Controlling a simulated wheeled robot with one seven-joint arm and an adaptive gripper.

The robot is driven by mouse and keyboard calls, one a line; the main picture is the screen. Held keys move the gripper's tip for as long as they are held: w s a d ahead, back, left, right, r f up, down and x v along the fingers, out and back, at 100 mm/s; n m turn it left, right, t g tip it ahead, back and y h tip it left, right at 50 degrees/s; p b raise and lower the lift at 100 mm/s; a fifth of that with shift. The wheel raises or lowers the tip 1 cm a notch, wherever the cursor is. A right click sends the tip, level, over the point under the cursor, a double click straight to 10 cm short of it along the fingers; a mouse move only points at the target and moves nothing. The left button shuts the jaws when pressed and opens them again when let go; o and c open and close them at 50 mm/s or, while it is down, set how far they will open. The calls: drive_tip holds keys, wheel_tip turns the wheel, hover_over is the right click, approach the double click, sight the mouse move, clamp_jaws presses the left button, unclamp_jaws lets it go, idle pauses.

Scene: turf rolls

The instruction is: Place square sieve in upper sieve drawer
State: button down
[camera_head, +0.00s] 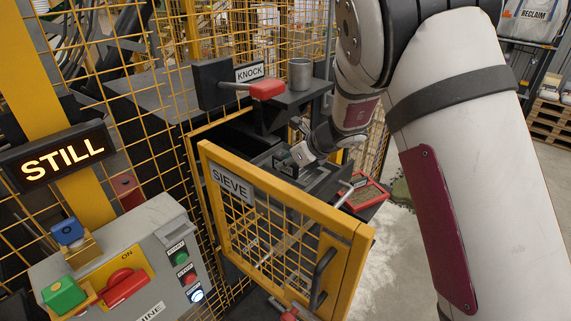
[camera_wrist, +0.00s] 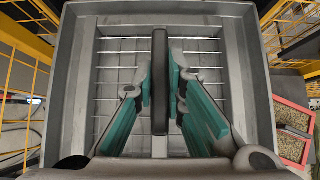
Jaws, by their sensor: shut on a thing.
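My gripper (camera_head: 296,156) is shut on the dark upright handle (camera_wrist: 160,75) of the square sieve, with its teal pads on both sides. The sieve (camera_wrist: 251,80) is a grey square frame with a wire grid, and it fills most of the wrist view. In the head view the grey sieve frame (camera_head: 327,178) shows in part below my gripper, behind the open door. I cannot tell whether it hangs above a drawer or rests in one. The sieve drawers are mostly hidden by the door and my arm.
The yellow mesh door labelled SIEVE (camera_head: 232,187) stands open in front. A red-rimmed tray of brown bits (camera_head: 362,196) is right of the sieve. A KNOCK box with a red handle (camera_head: 268,89) and a metal cup (camera_head: 300,73) are above. A control box (camera_head: 150,240) stands at left.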

drive_tip(key=shift+f, duration=0.1)
drive_tip(key=shift+f, duration=0.15)
drive_tip(key=c, duration=1.7)
unclamp_jaws()
drive_tip(key=shift+o, duration=0.2)
drive_tip(key=shift+d+r, duration=0.1)
drive_tip(key=shift+r, duration=0.1)
drive_tip(key=v, duration=1.2)
